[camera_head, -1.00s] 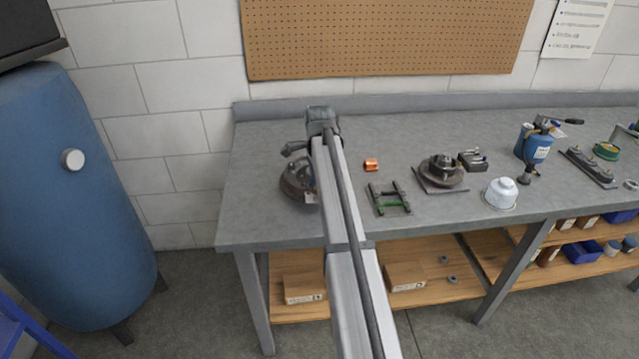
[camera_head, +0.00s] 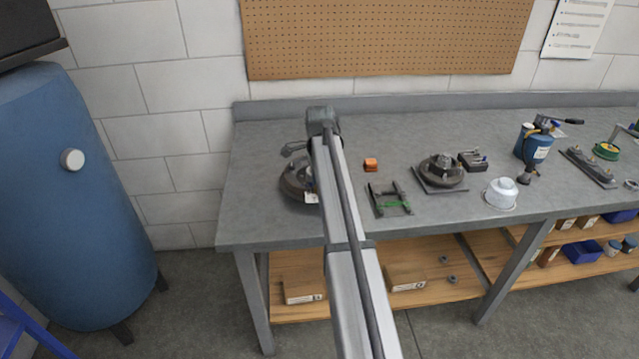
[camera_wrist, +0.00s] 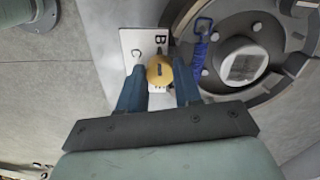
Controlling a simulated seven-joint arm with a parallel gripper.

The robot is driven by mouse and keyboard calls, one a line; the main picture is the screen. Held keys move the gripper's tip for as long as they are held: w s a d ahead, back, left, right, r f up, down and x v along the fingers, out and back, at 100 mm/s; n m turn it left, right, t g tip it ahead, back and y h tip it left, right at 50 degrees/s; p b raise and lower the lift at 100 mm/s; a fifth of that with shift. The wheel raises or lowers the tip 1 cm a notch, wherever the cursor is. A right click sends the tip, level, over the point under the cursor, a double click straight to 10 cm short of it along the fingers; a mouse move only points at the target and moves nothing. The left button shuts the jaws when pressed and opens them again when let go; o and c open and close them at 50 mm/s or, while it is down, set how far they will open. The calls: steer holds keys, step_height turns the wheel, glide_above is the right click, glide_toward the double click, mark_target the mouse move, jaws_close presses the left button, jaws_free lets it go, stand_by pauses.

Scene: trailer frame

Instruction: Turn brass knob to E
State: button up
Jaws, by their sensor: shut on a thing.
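The brass knob (camera_wrist: 159,72) shows in the wrist view, round, with a dark mark on its face. It sits at a white lettered plate (camera_wrist: 131,42) where I can read B and C; no E is visible. My gripper (camera_wrist: 160,84) is shut on the knob, one dark blue finger on each side. The knob's lower part and part of the plate are hidden by the fingers. In the head view my arm covers the gripper and the knob, beside a dark round fixture (camera_head: 297,186) on the bench's left part.
On the bench (camera_head: 255,215) stand an orange piece (camera_head: 371,165), a dark frame with green (camera_head: 390,200), a white pot (camera_head: 501,194) and a blue torch can (camera_head: 535,147).

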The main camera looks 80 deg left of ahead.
steer(key=n, duration=1.3)
steer(key=shift+n, duration=0.3)
steer(key=n, duration=1.3)
steer(key=shift+n, duration=0.3)
steer(key=n, duration=0.4)
steer(key=shift+n, duration=2)
